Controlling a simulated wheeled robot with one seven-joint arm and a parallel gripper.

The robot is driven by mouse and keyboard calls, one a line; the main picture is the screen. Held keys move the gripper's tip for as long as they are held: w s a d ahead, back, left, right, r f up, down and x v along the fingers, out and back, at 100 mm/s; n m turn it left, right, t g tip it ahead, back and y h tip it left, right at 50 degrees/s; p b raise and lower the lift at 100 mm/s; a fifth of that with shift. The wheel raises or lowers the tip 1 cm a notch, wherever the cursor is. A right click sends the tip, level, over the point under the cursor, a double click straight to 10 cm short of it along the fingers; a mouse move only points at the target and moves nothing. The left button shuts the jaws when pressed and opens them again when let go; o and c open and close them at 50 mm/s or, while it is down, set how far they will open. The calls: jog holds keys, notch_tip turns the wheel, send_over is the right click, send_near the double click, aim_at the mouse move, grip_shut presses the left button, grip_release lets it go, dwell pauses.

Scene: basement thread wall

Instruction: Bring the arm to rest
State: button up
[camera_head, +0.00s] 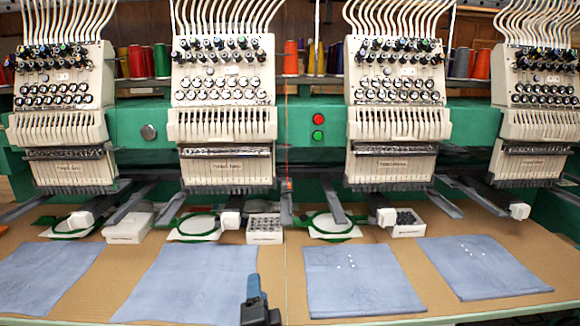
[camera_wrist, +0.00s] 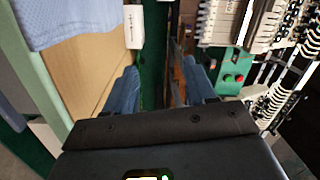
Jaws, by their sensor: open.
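My gripper (camera_head: 257,298) shows at the bottom middle of the head view, in front of the table's near edge area. In the wrist view my gripper (camera_wrist: 163,88) has two blue fingers apart with nothing between them. Beyond the fingers the wrist view shows a dark gap and green machine parts. The gripper overlaps the lower right corner of a blue cloth (camera_head: 192,283) in the head view. I cannot tell from the frames whether it touches the cloth.
Embroidery machine heads (camera_head: 224,110) stand in a row on a green frame. Several blue cloths lie on the brown table (camera_head: 281,262). White boxes (camera_head: 264,237) and green hoops (camera_head: 331,226) sit behind them. A red and green button panel (camera_head: 318,127) is at the centre.

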jog(key=s+d+f+n, duration=0.15)
jog(key=s+d, duration=0.25)
jog(key=d, duration=0.4)
jog(key=s+d+f+n+h, duration=0.1)
jog(key=s+d+n, duration=0.25)
jog(key=d, duration=0.55)
jog(key=s+d+f+n, duration=0.2)
jog(key=s+d, duration=0.2)
jog(key=d, duration=0.4)
jog(key=s+d+n, duration=0.3)
jog(key=s+d, duration=0.3)
jog(key=s, duration=0.4)
jog(key=s+d+r+n+g, duration=0.1)
jog(key=s+n, duration=0.1)
jog(key=s, duration=0.7)
jog(key=s+d+r+n+g, duration=0.1)
jog(key=s+r, duration=0.1)
jog(key=s, duration=0.8)
jog(key=s+a+r+n+g+h, duration=0.1)
jog(key=s+a+r, duration=0.3)
jog(key=s+r, duration=0.6)
jog(key=s, duration=0.3)
jog(key=shift+s+r+h, duration=0.25)
jog(key=shift+r+h, duration=0.05)
jog(key=shift+r, duration=0.05)
jog(key=shift+a, duration=0.1)
